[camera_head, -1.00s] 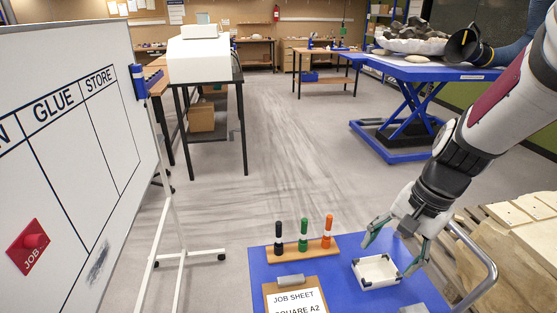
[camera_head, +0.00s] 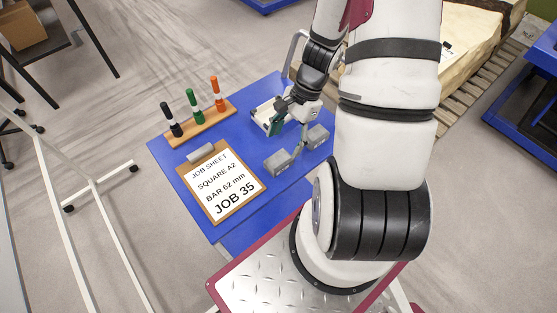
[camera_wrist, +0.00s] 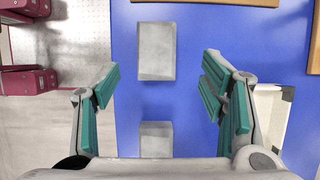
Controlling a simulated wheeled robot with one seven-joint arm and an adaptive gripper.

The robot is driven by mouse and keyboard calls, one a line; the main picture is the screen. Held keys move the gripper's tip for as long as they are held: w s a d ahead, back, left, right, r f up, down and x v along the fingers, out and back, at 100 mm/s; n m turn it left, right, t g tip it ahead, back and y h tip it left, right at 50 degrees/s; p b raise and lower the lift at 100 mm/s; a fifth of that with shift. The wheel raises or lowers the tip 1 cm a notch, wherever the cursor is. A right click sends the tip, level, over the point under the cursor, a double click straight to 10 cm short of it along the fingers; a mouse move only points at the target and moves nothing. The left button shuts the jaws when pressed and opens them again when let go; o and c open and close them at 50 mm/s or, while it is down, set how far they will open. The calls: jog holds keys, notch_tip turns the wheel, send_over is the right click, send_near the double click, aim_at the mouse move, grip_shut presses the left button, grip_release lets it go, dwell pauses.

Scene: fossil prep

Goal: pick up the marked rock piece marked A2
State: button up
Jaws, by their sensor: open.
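No rock piece with a readable A2 mark shows; "SQUARE A2" is printed on the job sheet (camera_head: 222,190). A large cream rock slab (camera_head: 470,62), partly hidden by my arm, lies on a wooden pallet at the upper right of the head view; any marks on it are too small to read. My gripper (camera_head: 289,131) is over the blue table, open and empty. In the wrist view its teal fingers (camera_wrist: 160,78) stand wide apart. A grey block (camera_wrist: 156,50) lies beyond and between the fingertips. A second grey block (camera_wrist: 156,139) lies nearer, partly hidden by the gripper body.
A whiteboard stand (camera_head: 92,183) is at the left.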

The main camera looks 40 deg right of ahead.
aim_at(280, 157)
jog(key=shift+s+p+x, duration=0.15)
jog(key=shift+p+x, duration=0.05)
jog(key=shift+x, duration=1.1)
jog(key=shift+s+p+x, duration=0.15)
jog(key=shift+x, duration=1.2)
jog(key=shift+a+f, duration=0.2)
jog(key=shift+f, duration=0.45)
grip_shut()
jog(key=shift+w+r, duration=0.1)
jog(key=shift+r, duration=0.05)
